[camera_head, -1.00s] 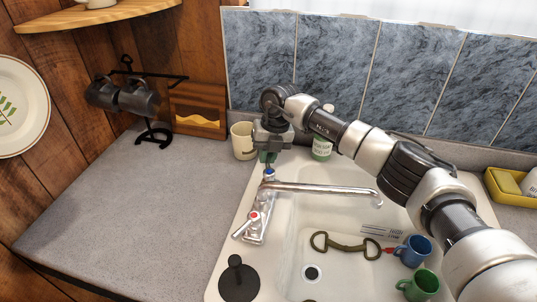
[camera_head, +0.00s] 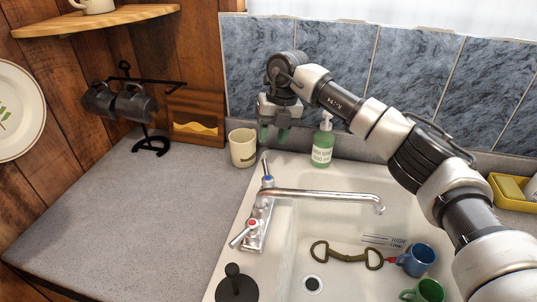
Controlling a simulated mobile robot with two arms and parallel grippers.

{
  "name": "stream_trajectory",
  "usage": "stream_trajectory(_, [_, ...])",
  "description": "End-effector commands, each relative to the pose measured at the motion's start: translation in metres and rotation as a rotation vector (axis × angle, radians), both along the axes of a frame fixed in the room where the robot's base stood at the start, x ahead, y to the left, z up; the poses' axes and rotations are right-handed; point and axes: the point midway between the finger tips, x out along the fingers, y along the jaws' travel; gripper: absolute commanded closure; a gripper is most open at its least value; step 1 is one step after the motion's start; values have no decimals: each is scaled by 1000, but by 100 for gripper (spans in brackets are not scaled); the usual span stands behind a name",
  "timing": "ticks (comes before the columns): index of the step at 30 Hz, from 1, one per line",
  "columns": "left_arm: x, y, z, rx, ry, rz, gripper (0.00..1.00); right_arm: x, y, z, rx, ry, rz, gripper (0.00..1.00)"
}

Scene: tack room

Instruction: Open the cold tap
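The cold tap (camera_head: 267,181) is the blue-marked handle at the far end of the chrome mixer (camera_head: 258,212). Its lever points up and back, away from the spout (camera_head: 330,195). The hot tap (camera_head: 250,229) has a red mark, and its lever points toward the lower left. My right gripper (camera_head: 274,136) is above and behind the cold tap, clear of it. Its two greenish fingertips are apart with nothing between them. My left gripper is out of view.
A cream mug (camera_head: 243,148) stands left of my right gripper, and a green soap bottle (camera_head: 322,146) stands to its right. The sink (camera_head: 330,228) holds a horse bit (camera_head: 345,254), a blue mug (camera_head: 416,260) and a green mug (camera_head: 428,291). The left counter (camera_head: 130,210) is mostly clear.

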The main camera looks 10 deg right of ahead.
Motion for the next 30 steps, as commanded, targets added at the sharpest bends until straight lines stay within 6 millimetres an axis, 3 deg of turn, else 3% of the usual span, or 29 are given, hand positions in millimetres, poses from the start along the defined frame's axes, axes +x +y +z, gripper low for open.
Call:
stream_trajectory(6, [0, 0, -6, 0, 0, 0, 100, 0, -5, 22, 1, -1, 0, 61])
stream_trajectory(17, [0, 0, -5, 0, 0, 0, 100, 0, -5, 26, 1, 1, 0, 61])
stream_trajectory(30, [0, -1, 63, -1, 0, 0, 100, 0, -5, 94, 1, 1, 0, 61])
